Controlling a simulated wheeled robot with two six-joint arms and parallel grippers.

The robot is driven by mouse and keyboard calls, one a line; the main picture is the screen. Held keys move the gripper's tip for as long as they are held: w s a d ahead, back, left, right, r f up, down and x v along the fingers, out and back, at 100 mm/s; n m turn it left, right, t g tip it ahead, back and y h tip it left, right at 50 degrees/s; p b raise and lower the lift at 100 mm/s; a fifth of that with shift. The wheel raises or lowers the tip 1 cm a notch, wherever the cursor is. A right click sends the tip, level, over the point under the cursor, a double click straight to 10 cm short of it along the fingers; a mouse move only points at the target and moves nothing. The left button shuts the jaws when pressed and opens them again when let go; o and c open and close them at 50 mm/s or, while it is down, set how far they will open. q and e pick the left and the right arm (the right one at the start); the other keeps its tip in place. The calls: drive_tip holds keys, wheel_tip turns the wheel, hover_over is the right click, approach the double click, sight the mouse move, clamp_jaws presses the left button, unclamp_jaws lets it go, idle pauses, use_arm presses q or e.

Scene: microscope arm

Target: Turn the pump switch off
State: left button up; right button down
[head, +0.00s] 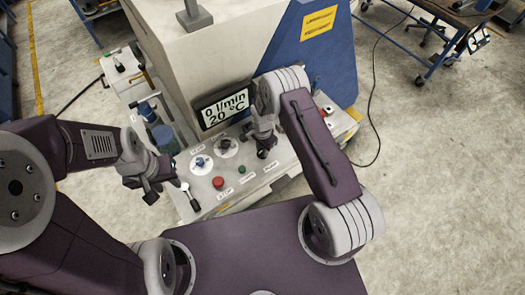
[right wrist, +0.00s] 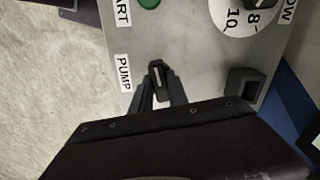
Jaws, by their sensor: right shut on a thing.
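The pump switch (right wrist: 157,75) is a small dark lever with a pale stripe beside the PUMP label (right wrist: 124,74) on a grey panel in the right wrist view. My right gripper (right wrist: 155,82) is shut on it, fingers on both sides. In the head view my right gripper (head: 264,152) reaches down to the panel (head: 205,197), and its fingers hide most of the switch. My left gripper (head: 160,190) hangs at the panel's left side, away from the switch; its opening is unclear.
A display (head: 226,108) reads 0 l/min and 20 °C. A red button (head: 218,182), a green button (head: 241,169) and two round dials (head: 201,163) (head: 227,147) sit left of my right gripper. A black square part (right wrist: 243,86) stands near the switch.

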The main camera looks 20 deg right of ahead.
drive_tip(key=n+b, duration=0.2)
drive_tip(key=n, duration=0.1)
drive_tip(key=shift+w+f+n+b, duration=0.1)
drive_tip(key=shift+f+n+b, duration=0.05)
drive_tip(key=shift+n+b, duration=0.15)
drive_tip(key=n+b, duration=0.2)
drive_tip(key=n, duration=0.2)
drive_tip(key=shift+n, duration=0.3)
drive_tip(key=n+b, duration=0.2)
drive_tip(key=n, duration=0.1)
drive_tip(key=shift+n, duration=0.3)
drive_tip(key=shift+r+n+b, duration=0.2)
drive_tip(key=shift+n+b, duration=0.35)
drive_tip(key=shift+n, duration=1.35)
drive_tip(key=c, duration=1.3)
unclamp_jaws()
wheel_tip(320, 180, up, 8)
drive_tip(key=shift+r+b, duration=0.2)
drive_tip(key=shift+b, duration=0.95)
drive_tip(key=shift+r, duration=0.3)
